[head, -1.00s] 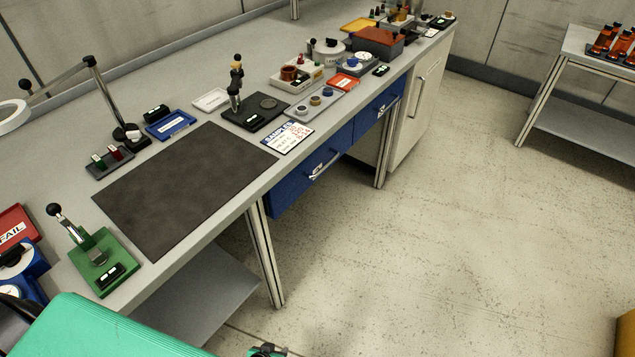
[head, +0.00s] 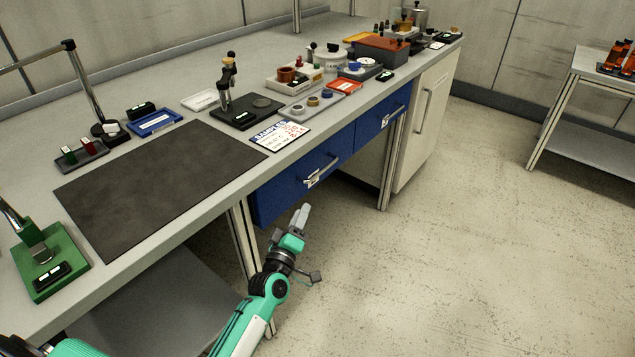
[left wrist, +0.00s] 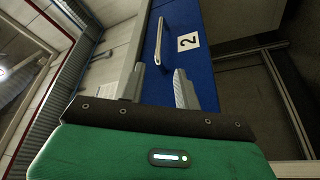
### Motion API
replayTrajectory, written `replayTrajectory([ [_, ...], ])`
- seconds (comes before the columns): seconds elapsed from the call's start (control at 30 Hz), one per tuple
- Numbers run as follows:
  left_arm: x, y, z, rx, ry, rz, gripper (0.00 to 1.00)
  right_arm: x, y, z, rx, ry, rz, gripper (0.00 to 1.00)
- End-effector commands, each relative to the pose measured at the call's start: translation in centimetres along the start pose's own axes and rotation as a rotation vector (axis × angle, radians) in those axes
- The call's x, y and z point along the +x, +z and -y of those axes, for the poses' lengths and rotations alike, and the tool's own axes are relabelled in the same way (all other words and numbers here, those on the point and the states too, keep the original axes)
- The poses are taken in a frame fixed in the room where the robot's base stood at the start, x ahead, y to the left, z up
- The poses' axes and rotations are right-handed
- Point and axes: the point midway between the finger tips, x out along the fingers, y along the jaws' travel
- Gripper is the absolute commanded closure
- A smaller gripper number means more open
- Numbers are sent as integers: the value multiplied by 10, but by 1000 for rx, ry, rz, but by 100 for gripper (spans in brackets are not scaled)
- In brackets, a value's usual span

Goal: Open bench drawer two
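The bench has two blue drawers side by side under its top. The nearer blue drawer (head: 278,196) has a silver bar handle (head: 322,172) and looks closed; the farther blue drawer (head: 372,128) looks closed too. My left gripper (head: 301,214) is in front of and below the nearer drawer, apart from its handle. In the left wrist view, a blue front with a white label "2" (left wrist: 188,42) and a silver handle (left wrist: 162,38) lies beyond my left gripper (left wrist: 160,82). Its fingers are apart with nothing between them. My right gripper is out of view.
The bench top (head: 190,215) carries a dark mat (head: 160,185), a green press (head: 50,262) and a samples card (head: 280,136) near the edge. A metal bench leg (head: 242,235) stands beside my left arm. The floor in front is clear.

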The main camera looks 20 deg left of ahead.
Motion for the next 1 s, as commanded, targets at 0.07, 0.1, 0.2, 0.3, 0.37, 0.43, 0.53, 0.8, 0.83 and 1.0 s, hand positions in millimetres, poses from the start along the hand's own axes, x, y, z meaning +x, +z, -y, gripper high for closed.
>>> replayTrajectory([
  [0.07,5,-2,-2,-5,6,-6,68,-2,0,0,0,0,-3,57],
  [0.1,8,-2,-3,-6,6,-7,68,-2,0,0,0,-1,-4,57],
  [0.2,21,-3,-3,-5,7,-7,68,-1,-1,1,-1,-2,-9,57],
  [0.3,38,-2,-3,-5,6,-6,68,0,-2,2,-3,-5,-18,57],
  [0.37,49,-2,-2,-5,5,-6,68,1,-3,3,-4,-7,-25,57],
  [0.43,62,-2,-2,-5,5,-6,68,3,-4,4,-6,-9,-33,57],
  [0.53,80,-3,-3,-5,6,-6,68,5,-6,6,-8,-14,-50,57],
  [0.8,121,-2,-2,-3,4,-4,68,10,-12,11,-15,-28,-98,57],
  [0.83,124,-2,-2,-3,4,-4,68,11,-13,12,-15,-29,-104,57],
  [1.0,135,-2,-2,-3,3,-4,68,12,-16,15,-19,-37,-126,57],
])
